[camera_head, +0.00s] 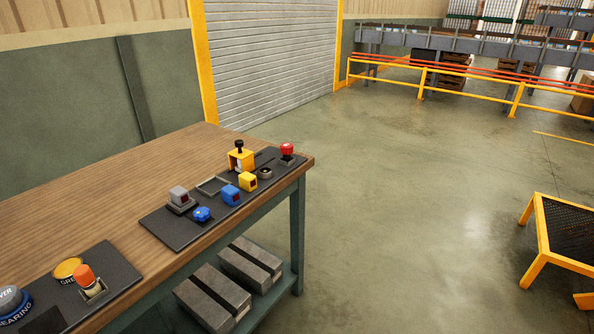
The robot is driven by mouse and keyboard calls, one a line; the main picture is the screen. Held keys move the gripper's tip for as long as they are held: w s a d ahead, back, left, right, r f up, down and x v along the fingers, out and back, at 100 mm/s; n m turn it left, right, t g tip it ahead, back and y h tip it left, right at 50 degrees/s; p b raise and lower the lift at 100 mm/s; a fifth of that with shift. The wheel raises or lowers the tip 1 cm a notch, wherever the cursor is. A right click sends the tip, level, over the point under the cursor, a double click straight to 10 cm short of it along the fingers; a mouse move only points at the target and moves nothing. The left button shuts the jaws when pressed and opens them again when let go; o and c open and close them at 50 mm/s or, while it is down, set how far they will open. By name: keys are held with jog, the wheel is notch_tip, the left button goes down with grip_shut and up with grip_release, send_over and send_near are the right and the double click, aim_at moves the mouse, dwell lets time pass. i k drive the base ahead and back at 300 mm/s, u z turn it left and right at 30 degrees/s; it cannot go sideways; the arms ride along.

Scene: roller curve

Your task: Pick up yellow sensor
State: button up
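A small yellow block with a dark red face (247,181), which looks like the yellow sensor, sits on a dark mat (172,232) near the right end of the wooden table. A similar blue block (231,195) stands just to its lower left. A larger yellow housing with a black knob on top (236,158) stands behind it. A small dark round part (265,173) lies to its right. My gripper is not in view.
The wooden table (110,190) also holds a red button (287,149), a grey block (180,197), a blue knob (202,214) and an orange switch (84,277). A yellow-framed stand (541,230) is at the right. The floor between is clear.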

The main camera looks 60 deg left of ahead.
aim_at(248, 181)
jog(key=u, duration=0.25)
jog(key=i, duration=1.1)
jog(key=u, duration=1.15)
jog(key=i, duration=0.75)
jog(key=u, duration=0.6)
